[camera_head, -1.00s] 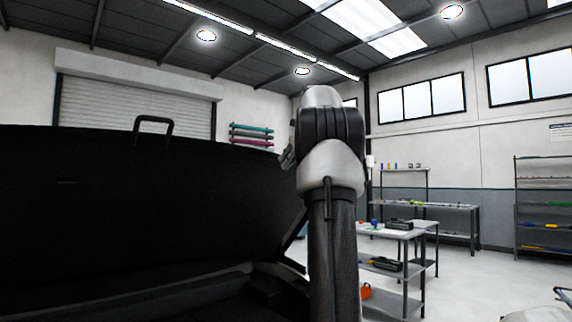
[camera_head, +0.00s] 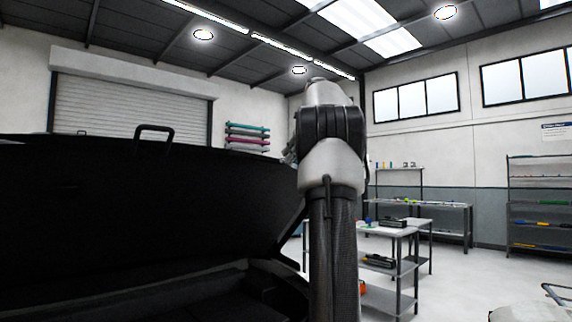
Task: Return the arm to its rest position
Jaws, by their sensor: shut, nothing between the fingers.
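My arm (camera_head: 331,165) stands upright right of the middle in the head view, with a grey and black joint at its top and a dark link below. A small grey part shows at the left side of that joint, mostly hidden behind it. I cannot make out my gripper or its fingers in this view.
A large black panel with a handle (camera_head: 154,129) fills the left, close beside my arm, above a dark open compartment. A grey table (camera_head: 398,232) with shelves stands behind my arm to the right. A rack (camera_head: 538,205) stands at the right wall. Light floor is clear between them.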

